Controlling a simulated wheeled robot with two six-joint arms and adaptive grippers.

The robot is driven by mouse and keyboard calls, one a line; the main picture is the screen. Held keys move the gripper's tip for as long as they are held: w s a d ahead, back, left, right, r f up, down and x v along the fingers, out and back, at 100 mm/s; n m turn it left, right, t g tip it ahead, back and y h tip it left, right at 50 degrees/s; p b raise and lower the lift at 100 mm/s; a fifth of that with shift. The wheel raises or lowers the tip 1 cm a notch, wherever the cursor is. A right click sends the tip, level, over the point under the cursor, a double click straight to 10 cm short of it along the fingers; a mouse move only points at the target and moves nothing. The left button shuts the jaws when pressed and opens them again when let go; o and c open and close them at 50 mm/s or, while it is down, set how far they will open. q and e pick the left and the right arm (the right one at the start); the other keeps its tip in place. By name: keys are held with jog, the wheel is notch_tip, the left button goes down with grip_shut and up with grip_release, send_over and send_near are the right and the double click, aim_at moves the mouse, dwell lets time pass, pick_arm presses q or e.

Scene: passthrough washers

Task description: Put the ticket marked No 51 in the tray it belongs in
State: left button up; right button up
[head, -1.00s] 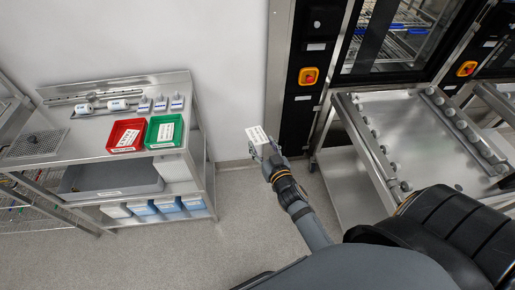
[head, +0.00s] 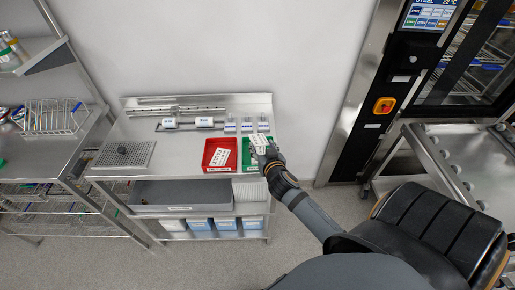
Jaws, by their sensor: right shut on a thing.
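My right gripper (head: 267,152) is shut on a small white ticket (head: 259,142) with printing too small to read. It holds the ticket at the right side of the steel bench, in front of the green tray in this view. The red tray (head: 231,145) stands on the bench, just left of the green one. A white printed card lies in the red tray, and a label is on its front. The green tray (head: 246,164) is largely hidden by the ticket and gripper, so I cannot see what lies in it. My left gripper is not in view.
A wire rack (head: 55,118) stands on the left table. A tall dark machine (head: 398,75) is at the right.

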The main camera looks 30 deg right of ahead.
jog(key=shift+s+d+f, duration=0.1)
jog(key=shift+f, duration=0.25)
jog(key=f+b, duration=0.4)
jog(key=shift+a, duration=0.2)
jog(key=shift+f, duration=0.25)
jog(key=shift+d+r, duration=0.1)
jog(key=o, duration=0.8)
